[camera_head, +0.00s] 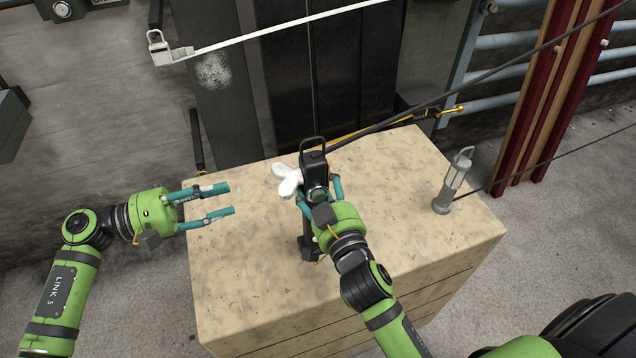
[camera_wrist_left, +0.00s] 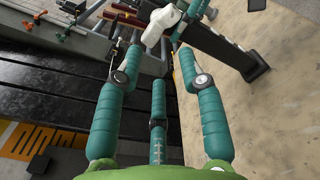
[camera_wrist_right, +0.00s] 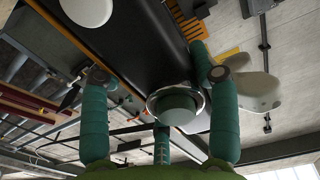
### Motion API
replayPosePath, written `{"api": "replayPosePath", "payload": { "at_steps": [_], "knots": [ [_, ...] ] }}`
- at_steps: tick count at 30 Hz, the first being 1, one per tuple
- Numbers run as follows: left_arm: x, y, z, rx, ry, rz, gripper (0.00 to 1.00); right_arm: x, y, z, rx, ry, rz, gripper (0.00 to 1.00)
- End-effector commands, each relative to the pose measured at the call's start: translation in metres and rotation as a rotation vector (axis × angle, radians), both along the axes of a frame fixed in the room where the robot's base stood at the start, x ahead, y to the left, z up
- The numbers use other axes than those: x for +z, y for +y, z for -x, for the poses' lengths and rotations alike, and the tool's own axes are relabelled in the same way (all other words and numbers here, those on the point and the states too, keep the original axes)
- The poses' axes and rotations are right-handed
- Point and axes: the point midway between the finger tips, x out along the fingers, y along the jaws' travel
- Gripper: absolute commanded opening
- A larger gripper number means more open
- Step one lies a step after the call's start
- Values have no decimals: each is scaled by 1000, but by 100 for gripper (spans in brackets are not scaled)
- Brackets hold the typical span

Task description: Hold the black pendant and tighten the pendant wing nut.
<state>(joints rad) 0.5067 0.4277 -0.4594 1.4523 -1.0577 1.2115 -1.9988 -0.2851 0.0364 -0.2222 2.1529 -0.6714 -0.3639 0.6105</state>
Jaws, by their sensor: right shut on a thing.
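The black pendant (camera_head: 314,162) stands upright above the wooden block, with a loop handle on top. The white pendant wing nut (camera_head: 286,181) sticks out of its left side; it also shows in the left wrist view (camera_wrist_left: 160,22) and, partly behind a finger, in the right wrist view (camera_wrist_right: 258,92). My right gripper (camera_head: 320,190) is shut around the pendant from the front, and the pendant's dark body (camera_wrist_right: 140,45) fills the right wrist view. My left gripper (camera_head: 230,199) is open and empty, left of the wing nut, its fingers pointing at it and apart from it.
The speckled wooden block (camera_head: 235,290) lies under both grippers, its top mostly clear. A grey lantern (camera_head: 454,182) stands on its right part. Dark cables run from the middle to the upper right. Red and wooden posts (camera_head: 545,90) stand behind at the right.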

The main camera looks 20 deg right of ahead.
Motion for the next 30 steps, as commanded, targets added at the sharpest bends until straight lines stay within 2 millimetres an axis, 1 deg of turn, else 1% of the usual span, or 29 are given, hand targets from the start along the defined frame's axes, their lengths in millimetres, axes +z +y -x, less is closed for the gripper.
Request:
{"api": "replayPosePath", "payload": {
  "at_steps": [7,9,11,14,17,20,30],
  "knots": [
    [0,0,0,0,0,0,39,0,0,0,-1,0,1,8],
    [0,0,0,0,2,0,57,0,0,0,-1,0,1,8],
    [0,0,0,0,15,0,57,0,0,0,-1,0,1,8],
    [0,1,0,0,87,0,57,0,0,0,-1,0,1,8],
    [-1,2,-1,1,229,1,57,0,0,0,-1,0,1,8],
    [-1,4,-1,1,429,1,57,0,0,0,-1,0,2,8],
    [-3,10,-1,-1,1182,1,57,0,-1,0,-1,-1,2,8]
  ]
}}
